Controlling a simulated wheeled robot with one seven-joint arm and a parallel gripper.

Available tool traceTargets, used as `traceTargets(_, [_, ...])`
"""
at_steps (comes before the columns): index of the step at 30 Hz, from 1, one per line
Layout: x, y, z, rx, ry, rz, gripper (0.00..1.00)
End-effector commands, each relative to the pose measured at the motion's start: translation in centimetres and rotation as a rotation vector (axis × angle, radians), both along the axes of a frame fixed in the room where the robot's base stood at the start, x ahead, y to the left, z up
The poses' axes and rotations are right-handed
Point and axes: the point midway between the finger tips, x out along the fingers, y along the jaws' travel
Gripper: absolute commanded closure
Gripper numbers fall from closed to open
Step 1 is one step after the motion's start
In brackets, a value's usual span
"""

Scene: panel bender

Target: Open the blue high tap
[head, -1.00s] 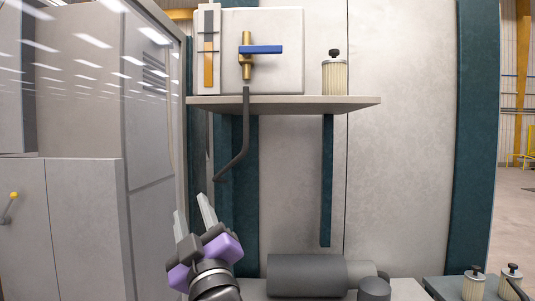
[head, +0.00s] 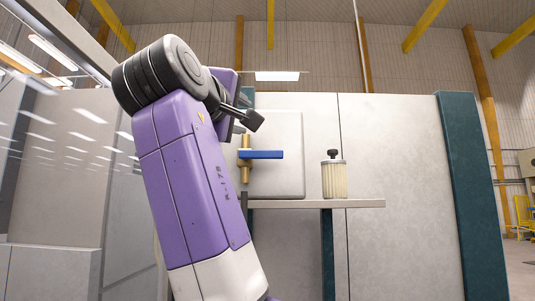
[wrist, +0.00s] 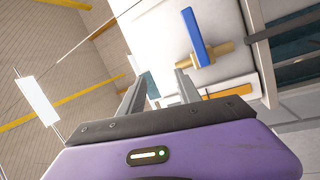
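The blue high tap (head: 265,154) is a blue lever on an upright brass body, fixed to a pale panel above the shelf. In the head view its lever lies level, pointing right, across the pipe. It also shows in the wrist view (wrist: 196,38), tilted by the camera, beyond and right of the fingers. My gripper (wrist: 163,77) is open, its two grey fingers apart with nothing between them. The fingertips appear short of the tap and not touching it. In the head view my raised purple arm hides most of the gripper, left of the tap.
A shelf (head: 350,203) runs below the tap and holds a ribbed cream canister with a black knob (head: 333,178). An orange-striped gauge (wrist: 230,92) is beside the tap in the wrist view. The wall right of the canister is clear.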

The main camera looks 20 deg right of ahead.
Motion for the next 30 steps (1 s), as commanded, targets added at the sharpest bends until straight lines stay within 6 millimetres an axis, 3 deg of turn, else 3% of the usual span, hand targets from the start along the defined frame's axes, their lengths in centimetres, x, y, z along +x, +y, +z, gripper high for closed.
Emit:
traceTargets(3, [0.6,-1.6,-3.4,-0.025,0.160,-0.106,0.60])
traceTargets(9, [-0.1,-3.1,-6.0,-0.051,0.312,-0.180,0.60])
traceTargets(30, [5.7,-7.9,-6.0,-0.066,0.322,-0.179,0.60])
